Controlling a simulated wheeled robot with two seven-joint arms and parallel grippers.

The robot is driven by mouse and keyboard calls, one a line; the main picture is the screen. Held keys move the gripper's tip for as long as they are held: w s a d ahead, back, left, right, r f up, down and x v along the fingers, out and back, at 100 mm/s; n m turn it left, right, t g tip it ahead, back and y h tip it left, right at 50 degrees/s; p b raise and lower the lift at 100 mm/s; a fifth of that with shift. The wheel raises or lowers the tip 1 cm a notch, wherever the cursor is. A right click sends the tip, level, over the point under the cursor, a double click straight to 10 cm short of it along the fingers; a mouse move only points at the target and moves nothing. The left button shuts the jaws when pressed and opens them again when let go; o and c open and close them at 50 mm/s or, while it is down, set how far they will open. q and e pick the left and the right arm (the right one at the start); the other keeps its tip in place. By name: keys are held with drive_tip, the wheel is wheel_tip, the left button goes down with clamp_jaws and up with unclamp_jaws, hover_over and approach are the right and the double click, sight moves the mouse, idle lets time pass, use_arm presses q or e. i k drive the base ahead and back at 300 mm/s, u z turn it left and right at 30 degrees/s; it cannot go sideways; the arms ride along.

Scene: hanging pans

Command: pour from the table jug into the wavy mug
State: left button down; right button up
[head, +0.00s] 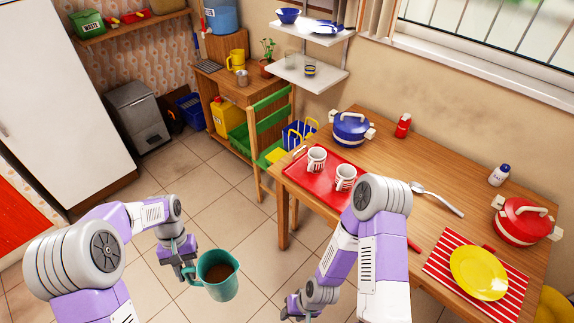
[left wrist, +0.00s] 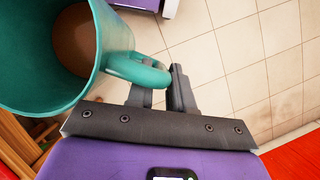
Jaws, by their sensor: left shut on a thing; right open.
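A teal jug (head: 222,284) with brown contents hangs over the floor, roughly upright, in the head view. My left gripper (head: 188,270) is shut on its handle. In the left wrist view the jug (left wrist: 110,45) fills the upper left, and the gripper (left wrist: 160,92) grips the handle. Two white mugs with dark markings stand on a red tray on the table: one mug at the left (head: 316,160) and one at the right (head: 345,178). I cannot tell which is wavy. My right gripper (head: 298,306) is open and empty, low over the floor, left of the table.
The red tray (head: 318,183) lies at the wooden table's near left end, partly hidden by my right arm.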

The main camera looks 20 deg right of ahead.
sight(346, 173)
drive_tip(key=i, duration=0.75)
drive_tip(key=z, duration=1.8)
